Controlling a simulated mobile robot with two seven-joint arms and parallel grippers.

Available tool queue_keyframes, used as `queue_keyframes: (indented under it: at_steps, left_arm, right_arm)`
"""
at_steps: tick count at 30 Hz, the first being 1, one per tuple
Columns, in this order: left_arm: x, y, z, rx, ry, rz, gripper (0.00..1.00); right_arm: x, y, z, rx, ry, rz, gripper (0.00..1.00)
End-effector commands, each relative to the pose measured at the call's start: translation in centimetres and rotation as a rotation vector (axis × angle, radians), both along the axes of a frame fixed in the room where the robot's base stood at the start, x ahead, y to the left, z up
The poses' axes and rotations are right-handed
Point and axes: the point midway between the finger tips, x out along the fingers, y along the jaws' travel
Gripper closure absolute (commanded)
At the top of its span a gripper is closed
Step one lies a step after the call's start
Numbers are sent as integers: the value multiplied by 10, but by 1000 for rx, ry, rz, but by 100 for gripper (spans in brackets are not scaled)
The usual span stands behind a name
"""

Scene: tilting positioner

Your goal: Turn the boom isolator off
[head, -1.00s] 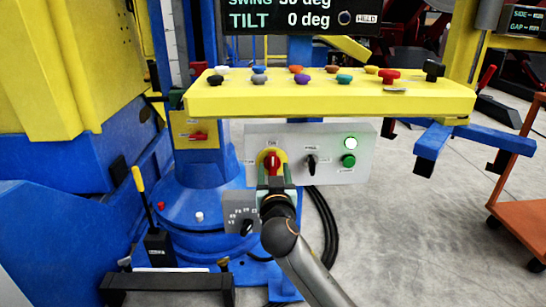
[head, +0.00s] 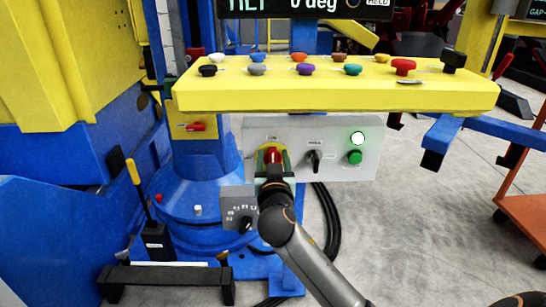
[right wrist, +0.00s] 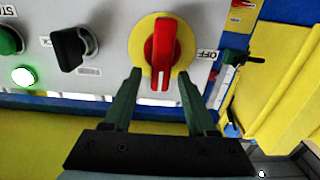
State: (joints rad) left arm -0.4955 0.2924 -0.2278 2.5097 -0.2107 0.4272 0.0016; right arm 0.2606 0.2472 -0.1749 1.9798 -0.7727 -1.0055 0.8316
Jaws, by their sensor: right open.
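The boom isolator appears to be the red rotary handle on a yellow disc (right wrist: 162,45), on a grey panel. Its handle lies along the vertical of the right wrist view, and an OFF label stands to its right there. In the head view the red handle (head: 272,155) is partly covered by my right gripper (head: 273,172). My right gripper is open; in the right wrist view its fingertips (right wrist: 160,76) stand on either side of the handle's near end, with gaps showing. My left gripper is not in view.
The grey panel (head: 335,172) also carries a black selector (head: 314,160), a lit lamp (head: 358,138) and a green button (head: 355,157). A yellow console (head: 330,97) with several coloured knobs overhangs it. A grey dial box (head: 238,207) sits below left.

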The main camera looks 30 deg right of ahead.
Motion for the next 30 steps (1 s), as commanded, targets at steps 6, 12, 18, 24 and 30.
queue_keyframes:
  at_steps: [6,12,18,24,30]
  left_arm:
    - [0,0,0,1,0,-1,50]
    - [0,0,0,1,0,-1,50]
    - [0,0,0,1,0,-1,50]
    - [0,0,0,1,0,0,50]
    - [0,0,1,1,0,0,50]
  right_arm:
    - [0,0,0,0,0,0,57]
    - [0,0,0,0,0,0,80]
    - [0,0,0,0,0,0,100]
    - [0,0,0,0,0,0,100]
    - [0,0,1,-5,3,0,100]
